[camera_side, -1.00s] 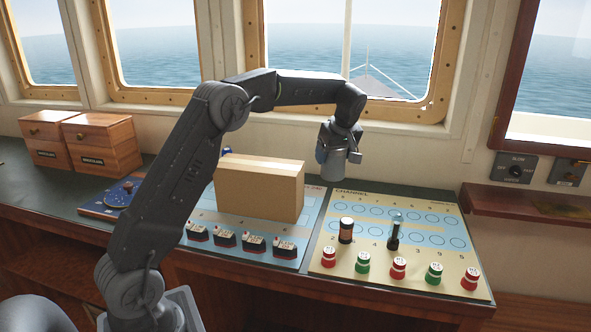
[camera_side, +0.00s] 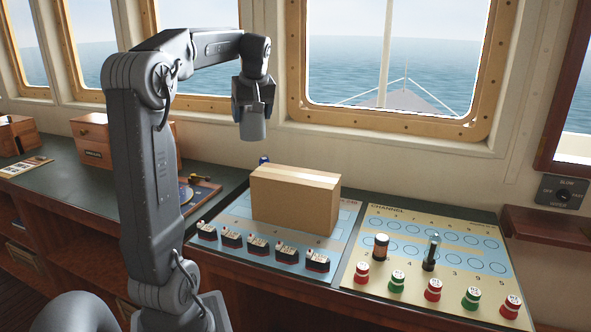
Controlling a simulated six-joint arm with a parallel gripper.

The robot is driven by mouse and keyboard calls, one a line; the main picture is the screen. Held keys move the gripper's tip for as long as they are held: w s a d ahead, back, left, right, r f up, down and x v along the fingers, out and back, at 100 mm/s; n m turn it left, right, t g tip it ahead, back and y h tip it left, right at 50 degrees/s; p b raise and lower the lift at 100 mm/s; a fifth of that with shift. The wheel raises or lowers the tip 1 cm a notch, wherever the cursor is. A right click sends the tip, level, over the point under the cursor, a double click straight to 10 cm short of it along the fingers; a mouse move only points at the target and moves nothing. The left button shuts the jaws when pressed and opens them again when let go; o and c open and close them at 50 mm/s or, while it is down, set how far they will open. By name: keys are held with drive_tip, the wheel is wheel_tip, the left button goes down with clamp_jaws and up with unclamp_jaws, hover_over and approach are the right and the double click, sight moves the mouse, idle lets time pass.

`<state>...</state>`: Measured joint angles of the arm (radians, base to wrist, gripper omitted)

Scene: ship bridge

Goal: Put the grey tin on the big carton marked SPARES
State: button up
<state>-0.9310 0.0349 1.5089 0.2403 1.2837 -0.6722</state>
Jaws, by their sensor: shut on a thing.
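My gripper (camera_side: 254,100) is shut on the grey tin (camera_side: 253,129), which hangs upright below the jaws. The tin is in the air above and a little to the left of the big brown carton (camera_side: 294,202), with a clear gap between them in the picture. The carton stands closed on the blue panel, with a pale tape strip along its flat, empty top. No SPARES marking can be read on the sides that show.
Small dark ship-like pieces (camera_side: 258,247) line the blue panel's front. A small blue object (camera_side: 264,161) shows behind the carton.

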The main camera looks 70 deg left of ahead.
drive_tip(key=shift+w+d+f, duration=0.65)
drive_tip(key=shift+w+f, duration=1.1)
drive_tip(key=shift+f, duration=0.05)
drive_tip(key=shift+w+d+f, duration=0.65)
drive_tip(key=shift+w+f, duration=1.1)
drive_tip(key=shift+w+d+f, duration=0.65)
drive_tip(key=shift+w+f, duration=1.1)
drive_tip(key=shift+f, duration=0.05)
drive_tip(key=shift+f, duration=0.2)
drive_tip(key=o, duration=1)
drive_tip(key=shift+o, duration=0.2)
